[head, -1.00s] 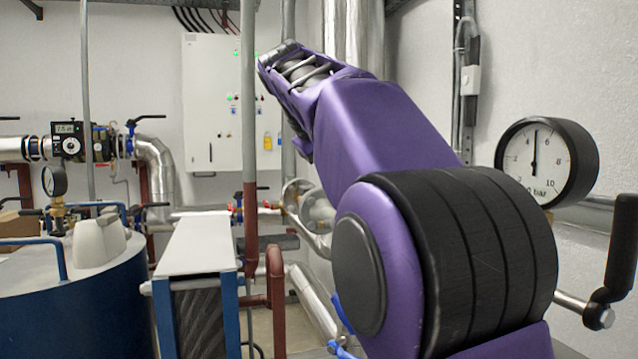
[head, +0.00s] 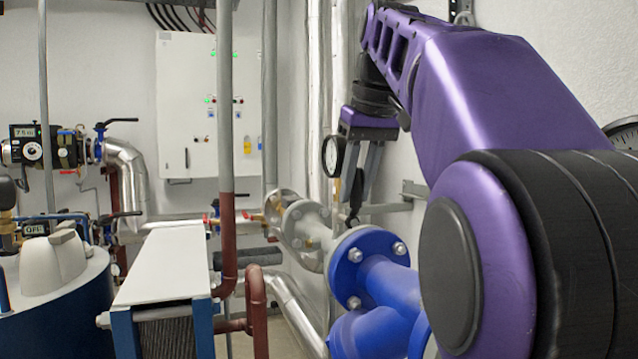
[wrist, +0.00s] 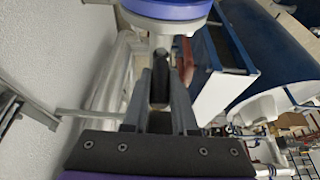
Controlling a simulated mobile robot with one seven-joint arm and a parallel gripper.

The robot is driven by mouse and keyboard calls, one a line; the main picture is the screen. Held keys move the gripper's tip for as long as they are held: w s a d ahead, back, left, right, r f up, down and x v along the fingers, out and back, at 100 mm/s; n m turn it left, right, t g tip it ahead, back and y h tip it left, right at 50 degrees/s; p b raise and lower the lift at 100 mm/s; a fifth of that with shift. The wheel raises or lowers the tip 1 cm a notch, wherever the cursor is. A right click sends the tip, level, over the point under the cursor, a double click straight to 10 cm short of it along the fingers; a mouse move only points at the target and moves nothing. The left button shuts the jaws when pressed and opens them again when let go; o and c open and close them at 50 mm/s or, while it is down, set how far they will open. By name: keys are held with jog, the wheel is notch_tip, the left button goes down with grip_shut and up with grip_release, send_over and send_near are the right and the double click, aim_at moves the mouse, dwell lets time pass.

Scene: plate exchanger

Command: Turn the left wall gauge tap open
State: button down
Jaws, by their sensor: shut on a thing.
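The left wall gauge (head: 332,156) is a small round dial with a black rim, seen at an angle, on a brass stem by the pipes. My gripper (head: 354,203) points down just to the right of it. A black tap handle (head: 352,217) shows at the fingertips, below the dial. In the wrist view, a dark upright piece, the tap handle (wrist: 159,86), stands between the two grey fingers of my gripper (wrist: 160,92), which is shut on it. The tap's body is mostly hidden by the fingers, so its angle is unclear.
A blue flanged pipe (head: 385,283) lies in front of and below my gripper. A grey flange (head: 303,228) sits to its left. A second, larger gauge (head: 624,133) is cut off at the right edge. A white-topped unit (head: 170,262) and white cabinet (head: 195,110) stand further left.

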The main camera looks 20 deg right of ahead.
aim_at(359, 176)
dwell(0.4)
jog(key=c, duration=0.7)
grip_release()
jog(key=shift+v, duration=3.7)
jog(key=shift+d, duration=0.1)
